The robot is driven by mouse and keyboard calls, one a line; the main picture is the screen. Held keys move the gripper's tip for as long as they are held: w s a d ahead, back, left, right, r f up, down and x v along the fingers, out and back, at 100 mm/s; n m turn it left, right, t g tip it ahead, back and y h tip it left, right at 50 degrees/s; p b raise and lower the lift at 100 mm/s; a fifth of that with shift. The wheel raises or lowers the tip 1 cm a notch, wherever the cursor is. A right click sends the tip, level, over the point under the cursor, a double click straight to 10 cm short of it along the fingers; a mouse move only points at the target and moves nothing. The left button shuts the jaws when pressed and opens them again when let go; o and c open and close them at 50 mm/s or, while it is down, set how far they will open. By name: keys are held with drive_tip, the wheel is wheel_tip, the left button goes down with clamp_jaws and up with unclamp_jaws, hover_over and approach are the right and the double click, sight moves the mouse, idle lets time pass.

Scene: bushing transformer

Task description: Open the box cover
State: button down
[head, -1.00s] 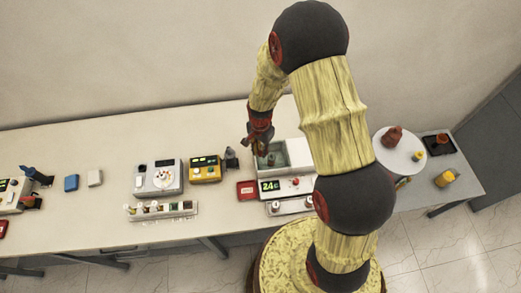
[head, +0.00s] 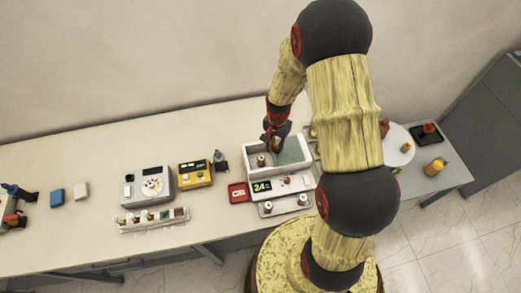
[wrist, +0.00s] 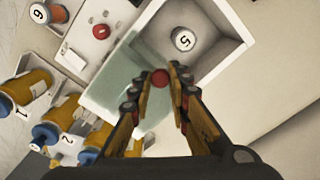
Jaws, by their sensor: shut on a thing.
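The white box (head: 249,157) stands on the table in the head view, with a display reading about 24 on its front part. Its translucent greenish cover (head: 291,150) lies over the right part, and the left part is uncovered. A bushing (head: 261,161) shows inside the uncovered part. My gripper (head: 274,149) is over the box. In the wrist view its fingers (wrist: 162,78) are closed around a red knob (wrist: 161,78) on the cover (wrist: 122,62). The box's open inside is beyond the fingertips.
A red button (wrist: 101,31) is beside the box opening. A yellow device (head: 195,173), a grey device (head: 147,186) and a sample rack (head: 152,219) are left of the box. A round white plate (head: 399,145) is right.

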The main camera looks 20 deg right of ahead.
drive_tip(key=shift+d+r, duration=0.1)
drive_tip(key=shift+d, duration=0.85)
drive_tip(key=c, duration=1.7)
unclamp_jaws()
drive_tip(key=shift+s, duration=0.1)
drive_tip(key=shift+o, duration=0.2)
wheel_tip(320, 180, up, 12)
